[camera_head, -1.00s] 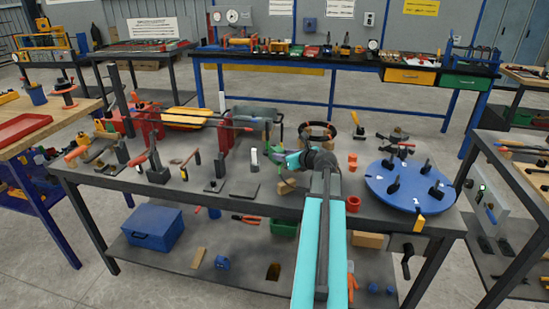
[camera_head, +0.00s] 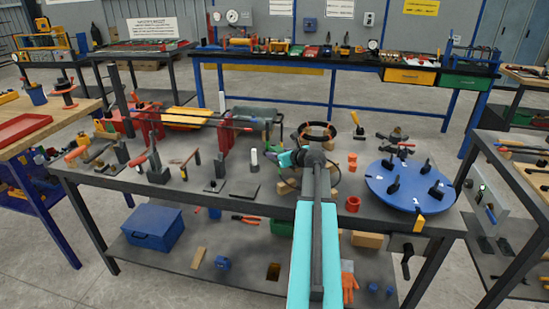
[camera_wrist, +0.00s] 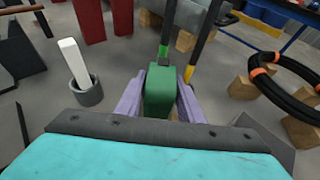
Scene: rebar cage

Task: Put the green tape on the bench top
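The green tape (camera_wrist: 160,95) shows as an upright green piece between the two lilac fingers of my gripper (camera_wrist: 160,100) in the wrist view. The fingers press against its left and right sides. In the head view my gripper (camera_head: 276,158) is over the middle of the dark grey bench top (camera_head: 238,172), and the tape is not clear there. The bench top also shows below the gripper in the wrist view (camera_wrist: 118,62). Whether the tape touches it cannot be told.
A white stick in a grey cup (camera_wrist: 88,94) stands left of the gripper. Dark bars (camera_wrist: 203,45) lie ahead. A black ring with orange bands (camera_wrist: 285,104) rests on wooden blocks at right. A blue round plate (camera_head: 408,183) is on the bench's right side.

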